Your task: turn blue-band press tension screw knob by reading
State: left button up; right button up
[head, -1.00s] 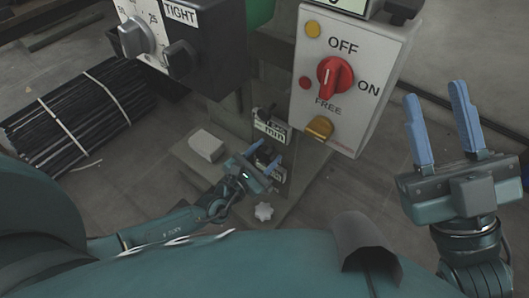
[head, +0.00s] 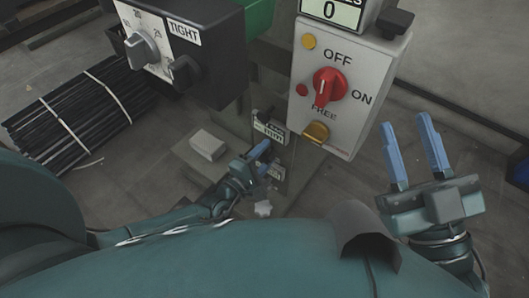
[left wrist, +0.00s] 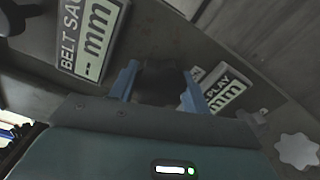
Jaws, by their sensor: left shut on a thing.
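My left gripper (head: 262,158) is low on the press post, by two small readout plates. In the left wrist view its blue fingers (left wrist: 160,85) are shut on a dark knob (left wrist: 160,76), one finger on each side. The knob sits between the "BELT SAG" mm readout (left wrist: 90,38), which shows dashes, and the "PLAY" mm readout (left wrist: 226,88). In the head view the gripper hides the knob. I cannot make out a blue band. My right gripper (head: 408,130) is open and empty at the right, fingers pointing up.
A white switch box (head: 350,80) has a red OFF/ON/FREE knob (head: 329,86) and a display (head: 332,12) reading 0. A dark box with a TIGHT dial (head: 142,48) stands left. A pale star knob (head: 263,208) and white block (head: 207,145) lie low. Bundled black rods (head: 68,115) lie left.

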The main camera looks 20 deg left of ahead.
pick_arm(q)
jog(key=shift+w+r+m, duration=0.1)
jog(key=shift+m, duration=0.8)
pick_arm(e)
jog(key=shift+f+m+h, duration=0.3)
jog(key=shift+f+m, duration=0.1)
jog(key=shift+m, duration=0.1)
pick_arm(q)
jog(key=o, duration=1)
jog(key=shift+c, duration=0.2)
pick_arm(e)
jog(key=shift+f, duration=0.1)
jog(key=shift+s, duration=0.15)
